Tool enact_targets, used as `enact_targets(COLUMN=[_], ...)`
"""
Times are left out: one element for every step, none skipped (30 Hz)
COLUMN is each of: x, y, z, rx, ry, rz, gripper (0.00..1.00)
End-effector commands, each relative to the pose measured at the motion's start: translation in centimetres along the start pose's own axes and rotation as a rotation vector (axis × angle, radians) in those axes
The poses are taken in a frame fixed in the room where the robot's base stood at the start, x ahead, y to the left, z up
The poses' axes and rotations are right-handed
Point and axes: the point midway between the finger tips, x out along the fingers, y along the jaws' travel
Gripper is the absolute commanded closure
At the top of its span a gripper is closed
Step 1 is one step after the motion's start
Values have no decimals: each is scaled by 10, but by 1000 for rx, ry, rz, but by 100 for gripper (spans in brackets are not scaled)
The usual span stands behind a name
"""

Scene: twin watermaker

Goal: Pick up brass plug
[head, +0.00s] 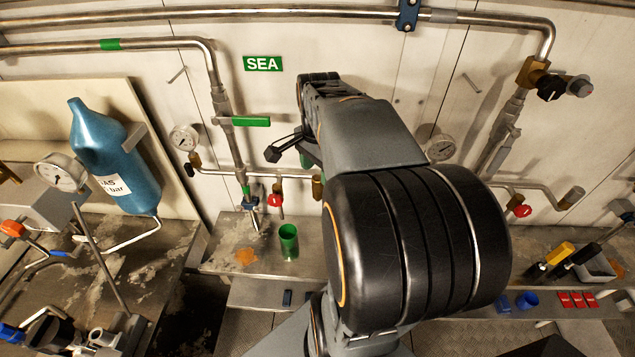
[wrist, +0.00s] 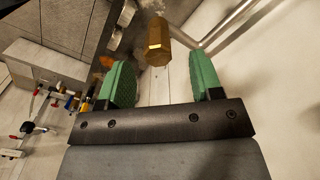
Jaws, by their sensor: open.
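A brass hexagonal piece (wrist: 158,45), which looks like the brass plug, shows at the top middle of the wrist view. It appears attached to a grey pipe or fitting. My gripper (wrist: 160,66) is open, with its two green fingers on either side of the brass piece in the picture. Nothing is held. I cannot tell how far beyond the fingertips the piece is. In the head view my gripper (head: 288,150) is near the wall pipes, partly hidden by my arm. A brass fitting (head: 317,187) shows just below it; I cannot tell if it is the same piece.
A horizontal pipe with red valve knobs (head: 275,200) runs along the wall. A green cup (head: 289,241) stands on the metal shelf (head: 222,262).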

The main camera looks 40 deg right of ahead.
Motion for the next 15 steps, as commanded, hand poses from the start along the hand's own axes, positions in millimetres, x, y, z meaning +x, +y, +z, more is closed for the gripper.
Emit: enact_targets(x=[5,10,15,19,23,28,31,33,35,36,37,38,38,38,38], y=[1,2,3,3,2,2,2,2,2,2,2,2,2,2,2], z=[1,2,3,3,2,2,2,2,2,2,2,2,2,2,2], rx=[0,0,0,0,0,0,0,0,0,0,0,0,0,0,0], ry=[-2,-3,-2,-2,-2,-2,-2,-2,-1,0,0,0,0,0,0], rz=[4,4,4,3,4,3,3,3,2,1,1,0,0,0,0], gripper=[40,40,40,40,40,40,40,40,40,40,40,40,40,40,40])
